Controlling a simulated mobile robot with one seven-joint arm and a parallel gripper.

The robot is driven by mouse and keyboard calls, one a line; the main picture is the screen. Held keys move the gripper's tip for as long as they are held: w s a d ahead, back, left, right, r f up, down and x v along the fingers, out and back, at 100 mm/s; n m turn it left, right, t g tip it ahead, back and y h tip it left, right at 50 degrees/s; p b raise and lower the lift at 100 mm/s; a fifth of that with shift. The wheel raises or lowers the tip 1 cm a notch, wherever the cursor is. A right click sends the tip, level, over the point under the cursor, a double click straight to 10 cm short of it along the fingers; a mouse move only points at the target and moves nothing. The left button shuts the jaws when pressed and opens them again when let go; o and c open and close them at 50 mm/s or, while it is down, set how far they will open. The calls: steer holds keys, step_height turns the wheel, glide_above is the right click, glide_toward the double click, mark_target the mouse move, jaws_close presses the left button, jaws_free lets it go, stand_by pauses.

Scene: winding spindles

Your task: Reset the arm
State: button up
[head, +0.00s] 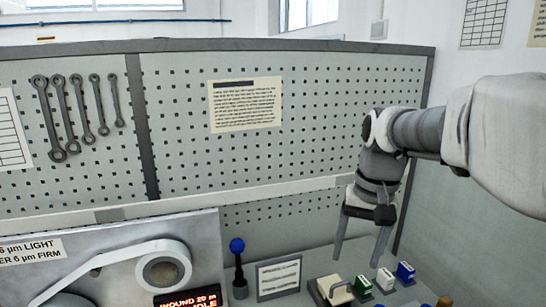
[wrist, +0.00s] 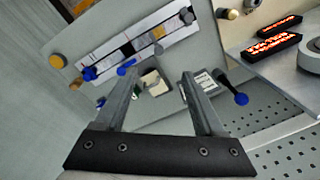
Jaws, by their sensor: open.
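My gripper (head: 359,250) hangs from my arm at the right of the head view, fingers pointing down and spread apart. It is above the right part of the bench, in front of the pegboard. In the wrist view my gripper (wrist: 160,76) shows two separated fingers with nothing held between them. A cream block (wrist: 155,83) shows beyond the gap, apart from the fingers.
A winding machine (head: 205,245) with a belt and lit display (head: 188,299) stands lower left. A blue-knobbed lever (head: 237,246), a small card (head: 278,278), a cream block (head: 335,290) and small coloured blocks (head: 384,279) stand right of it. The pegboard (head: 300,150) closes the back.

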steer(key=s+n+t, duration=0.1)
steer(key=s+t, duration=0.1)
steer(key=s, duration=0.5)
steer(key=s+a+f+n+t, duration=0.1)
steer(key=s+n+t, duration=0.1)
steer(key=s, duration=0.5)
steer(key=shift+s+f+t+h, duration=0.3)
steer(key=shift+s+t+h, duration=0.1)
steer(key=shift+t, duration=0.1)
steer(key=shift+a, duration=0.1)
